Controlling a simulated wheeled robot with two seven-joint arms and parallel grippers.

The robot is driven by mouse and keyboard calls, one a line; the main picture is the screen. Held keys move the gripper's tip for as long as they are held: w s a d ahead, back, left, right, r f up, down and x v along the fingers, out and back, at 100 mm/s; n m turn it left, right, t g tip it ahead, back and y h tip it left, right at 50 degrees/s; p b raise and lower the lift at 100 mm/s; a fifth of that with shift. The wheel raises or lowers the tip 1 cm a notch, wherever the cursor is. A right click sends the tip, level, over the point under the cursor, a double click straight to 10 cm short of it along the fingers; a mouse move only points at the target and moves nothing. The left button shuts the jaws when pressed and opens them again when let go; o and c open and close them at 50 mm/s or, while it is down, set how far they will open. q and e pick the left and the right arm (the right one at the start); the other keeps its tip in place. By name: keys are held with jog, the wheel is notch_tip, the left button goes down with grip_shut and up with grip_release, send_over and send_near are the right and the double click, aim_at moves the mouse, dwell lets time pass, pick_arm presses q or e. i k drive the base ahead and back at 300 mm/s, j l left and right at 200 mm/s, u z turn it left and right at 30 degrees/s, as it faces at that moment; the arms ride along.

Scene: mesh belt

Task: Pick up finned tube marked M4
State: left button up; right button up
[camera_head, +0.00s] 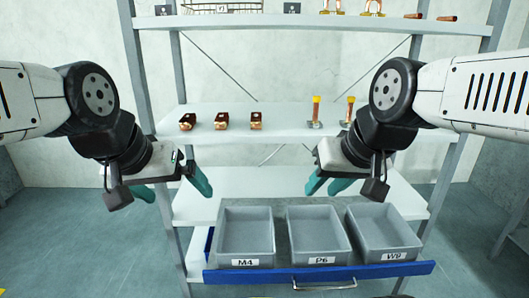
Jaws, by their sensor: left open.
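No mark M4 can be read on any part; the label M4 shows only on the left grey bin (246,263). I cannot tell which thing is the finned tube. My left gripper (172,188) is open and empty, in front of the shelf and lower in the picture than the brown blocks. My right gripper (328,186) is open and empty, below two upright yellow-topped parts, one at the left (315,111) and one at the right (350,110).
A blue drawer tray (400,269) holds the M4 bin, a P6 bin (321,261) and a third bin (394,256), apparently W9; all look empty. The top shelf (300,21) carries a wire basket (222,8), dark cards and brown cylinders (414,16). Grey posts flank the shelves.

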aim_at(187, 121)
jog(key=i+j+u, duration=0.4)
jog(key=j, duration=0.2)
jog(key=i+j+u, duration=0.4)
jog(key=i+j, duration=0.05)
jog(key=j, duration=0.1)
